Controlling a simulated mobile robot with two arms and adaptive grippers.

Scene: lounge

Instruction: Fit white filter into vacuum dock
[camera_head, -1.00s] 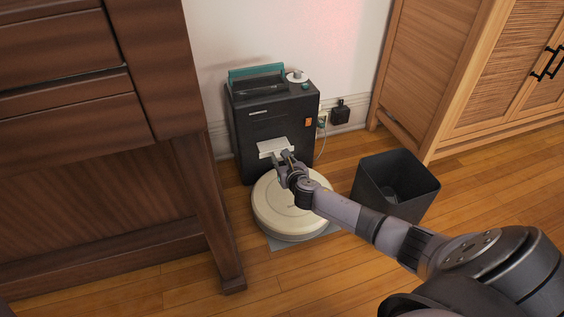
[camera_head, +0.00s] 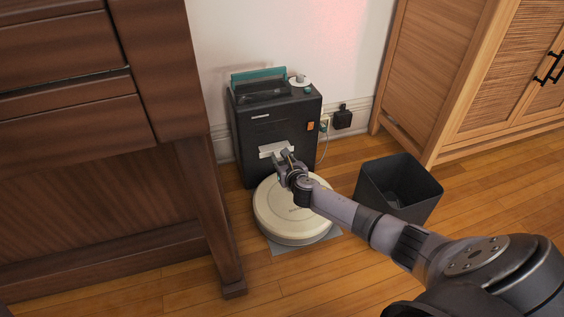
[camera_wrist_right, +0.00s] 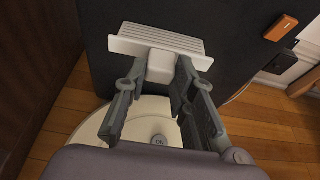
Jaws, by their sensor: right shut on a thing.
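The white filter (camera_head: 270,149) is at the front face of the dark vacuum dock (camera_head: 248,140). In the right wrist view the filter (camera_wrist_right: 190,42) shows as a ridged white plate with a block-shaped grip (camera_wrist_right: 160,66) on its near side. My right gripper (camera_head: 282,157) is shut on that grip, with one finger on each side. The plate lies against or partly in the dock front (camera_wrist_right: 230,35); how deep it sits cannot be told. My left gripper is not in view.
A round cream robot vacuum (camera_head: 290,212) sits on the floor below my right gripper. A black bin (camera_head: 425,195) stands to its right. A dark wooden desk (camera_head: 205,215) is at the left, a wooden cabinet (camera_head: 420,80) at the right. A teal handle (camera_head: 258,74) tops the dock.

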